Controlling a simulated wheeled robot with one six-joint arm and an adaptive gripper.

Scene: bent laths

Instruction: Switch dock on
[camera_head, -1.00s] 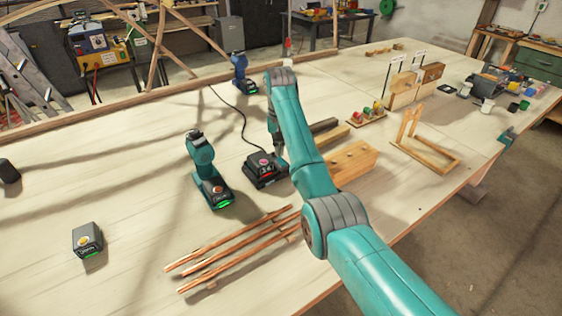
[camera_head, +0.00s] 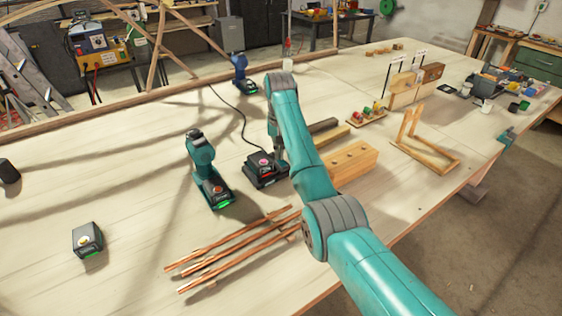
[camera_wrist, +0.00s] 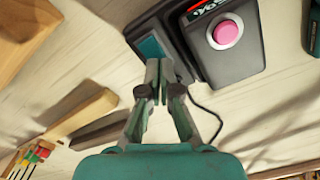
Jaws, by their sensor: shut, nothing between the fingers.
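The dock (camera_head: 264,170) is a dark charger block with a cord, on the bench in front of my arm. In the wrist view the dock (camera_wrist: 257,62) shows a round pink button (camera_wrist: 226,32) on a pale plate, a red display strip, and a teal patch (camera_wrist: 152,48) at its left end. My gripper (camera_wrist: 160,64) is shut and empty. Its fingertips appear over or beside the teal patch, left of the pink button. I cannot tell whether they touch it. In the head view my arm partly hides the dock's right side and the gripper.
A teal drill (camera_head: 207,172) stands just left of the dock, and a battery (camera_head: 87,240) lies farther left. A drilled wooden block (camera_head: 345,162) sits right of the dock.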

